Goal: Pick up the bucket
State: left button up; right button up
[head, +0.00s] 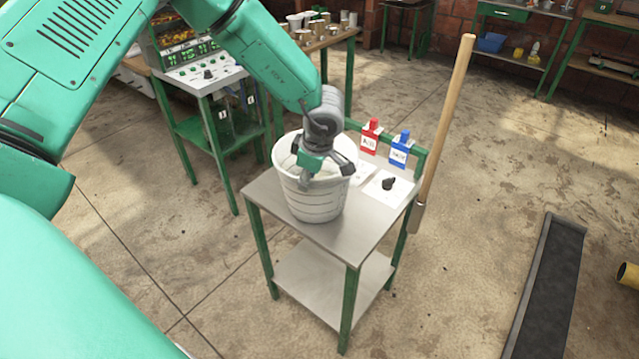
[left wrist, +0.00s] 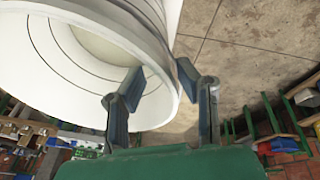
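A white ribbed bucket (head: 313,200) stands upright on the metal top of a small green-framed table (head: 375,215). My left gripper (head: 325,170) is over the bucket's mouth, pointing down, its fingers spread. In the left wrist view the bucket (left wrist: 85,50) fills the upper left. There the fingers of my left gripper (left wrist: 160,80) stand apart, one in front of the bucket's opening and one by the outer edge of its rim. I cannot tell whether either finger touches the rim. My right gripper is in neither view.
A long wooden handle (head: 447,120) leans at the right. A control panel stand (head: 205,75) is behind left. A dark ramp (head: 548,290) lies right.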

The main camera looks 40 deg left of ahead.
aim_at(300, 195)
pick_arm(q)
jog(key=a+f, duration=0.2)
jog(key=f, duration=0.1)
jog(key=a+f, duration=0.1)
jog(key=shift+s+f, duration=0.25)
jog(key=shift+f, duration=0.15)
jog(key=shift+w+d+f, duration=0.1)
jog(key=shift+d+f, duration=0.2)
jog(key=shift+d, duration=0.9)
jog(key=shift+c, duration=1.1)
jog(key=shift+a, duration=0.25)
grip_shut()
jog(key=shift+a+f, duration=0.2)
jog(key=shift+a, duration=0.55)
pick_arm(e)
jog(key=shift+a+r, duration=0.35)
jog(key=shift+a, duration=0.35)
